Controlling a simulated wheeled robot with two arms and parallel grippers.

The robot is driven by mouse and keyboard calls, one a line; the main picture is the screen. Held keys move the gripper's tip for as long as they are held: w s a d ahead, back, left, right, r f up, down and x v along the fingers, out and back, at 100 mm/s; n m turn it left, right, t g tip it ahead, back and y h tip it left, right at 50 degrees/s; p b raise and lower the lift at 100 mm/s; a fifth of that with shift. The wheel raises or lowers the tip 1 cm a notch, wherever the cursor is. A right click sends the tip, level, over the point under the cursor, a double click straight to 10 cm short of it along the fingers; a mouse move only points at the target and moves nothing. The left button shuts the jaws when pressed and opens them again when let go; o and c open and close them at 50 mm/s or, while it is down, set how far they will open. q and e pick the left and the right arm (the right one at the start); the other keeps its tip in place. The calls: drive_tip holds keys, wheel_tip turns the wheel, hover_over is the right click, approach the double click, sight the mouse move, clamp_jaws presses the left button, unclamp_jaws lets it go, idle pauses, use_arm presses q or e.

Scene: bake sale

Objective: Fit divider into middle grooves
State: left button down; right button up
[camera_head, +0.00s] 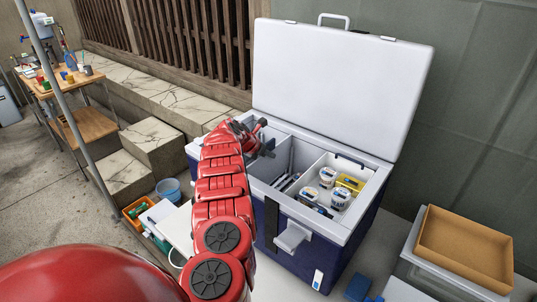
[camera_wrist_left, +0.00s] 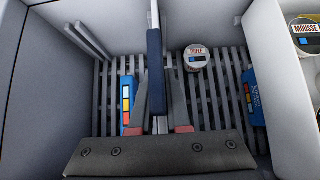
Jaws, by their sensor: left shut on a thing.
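The cooler (camera_head: 300,255) stands open, with a dark blue body and a white rim. My left gripper (camera_head: 264,143) reaches down into its left part. In the left wrist view, the gripper (camera_wrist_left: 160,112) is shut on the divider (camera_wrist_left: 155,60), a thin upright plate seen nearly edge-on with a dark blue strip. The divider stands above the slatted floor. Grey ribs (camera_wrist_left: 91,41) show at the upper left of the cooler's inside. The divider's lower edge is hidden, and I cannot tell whether it sits in any grooves. My right gripper is out of view.
A tub labelled trifle (camera_wrist_left: 196,58) and blue packs (camera_wrist_left: 127,98) (camera_wrist_left: 254,97) lie on the slatted floor beside the divider. Several tubs (camera_head: 327,177) and a yellow item (camera_head: 350,183) fill the right compartment. The raised lid (camera_head: 340,85) stands behind. A brown tray (camera_head: 465,248) is at right.

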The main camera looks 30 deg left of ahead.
sight(260, 158)
use_arm(q)
drive_tip(key=shift+f+b, duration=2.05)
drive_tip(key=shift+f, duration=0.25)
drive_tip(key=c, duration=0.8)
unclamp_jaws()
drive_tip(key=shift+r, duration=0.15)
drive_tip(key=shift+s+a+r, duration=0.2)
drive_tip(key=shift+s+r, duration=0.2)
drive_tip(key=shift+r, duration=0.05)
drive_tip(key=p+v, duration=0.1)
drive_tip(key=v, duration=0.2)
drive_tip(key=p+v, duration=0.2)
drive_tip(key=v, duration=0.2)
drive_tip(key=shift+d+r, duration=0.2)
drive_tip(key=shift+d, duration=0.05)
drive_tip(key=p+v, duration=0.8)
drive_tip(key=p, duration=0.7)
drive_tip(key=shift+s+r, duration=0.1)
drive_tip(key=shift+s, duration=0.05)
drive_tip(key=shift+s+a+p, duration=0.1)
drive_tip(key=shift+s+p, duration=0.2)
drive_tip(key=shift+p, duration=0.3)
